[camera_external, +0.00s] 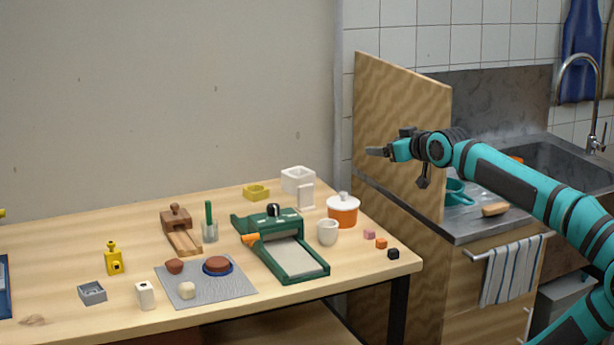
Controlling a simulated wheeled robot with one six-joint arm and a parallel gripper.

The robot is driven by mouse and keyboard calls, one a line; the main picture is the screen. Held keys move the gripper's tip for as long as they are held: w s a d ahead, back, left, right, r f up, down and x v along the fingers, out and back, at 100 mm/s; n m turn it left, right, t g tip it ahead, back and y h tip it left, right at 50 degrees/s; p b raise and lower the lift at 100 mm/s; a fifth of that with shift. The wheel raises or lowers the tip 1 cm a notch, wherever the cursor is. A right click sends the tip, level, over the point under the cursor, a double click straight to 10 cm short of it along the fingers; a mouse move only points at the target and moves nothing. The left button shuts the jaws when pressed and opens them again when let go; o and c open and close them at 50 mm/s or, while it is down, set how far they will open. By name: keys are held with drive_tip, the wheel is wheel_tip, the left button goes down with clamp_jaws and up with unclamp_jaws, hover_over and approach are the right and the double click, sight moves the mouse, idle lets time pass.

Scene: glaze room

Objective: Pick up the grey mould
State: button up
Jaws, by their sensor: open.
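The grey mould (92,292) is a small, open-topped box near the front left of the wooden table. It stands left of a white block-like piece and in front of a yellow bottle-like piece. My gripper (378,152) is open and empty, raised in the air at the right, in front of the wooden partition. It is far from the grey mould, up and to the right of it. The mould's top and near sides show clearly, and nothing covers it.
The table (60,250) also holds a yellow bottle-like piece (114,260), a white piece (145,295), a grey mat (240,290) with clay lumps, a green press (300,262) and an orange pot (343,213). A wooden partition (400,100) stands between table and sink.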

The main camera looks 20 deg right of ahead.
drive_tip(key=w+a+r+n+g+y, duration=0.35)
drive_tip(key=w+a, duration=0.75)
drive_tip(key=a, duration=0.4)
drive_tip(key=n+g+h, duration=0.2)
drive_tip(key=n+g, duration=1)
drive_tip(key=n, duration=0.2)
hover_over(93, 284)
drive_tip(key=s+d, duration=0.1)
drive_tip(key=d, duration=0.5)
wheel_tip(93, 284, down, 13)
drive_tip(key=x, duration=1.7)
drive_tip(key=shift+s+a+r, duration=0.15)
drive_tip(key=shift+s+a, duration=0.05)
drive_tip(key=shift+s, duration=0.15)
drive_tip(key=shift+y, duration=0.25)
drive_tip(key=shift+c, duration=0.4)
drive_tip(key=c, duration=1)
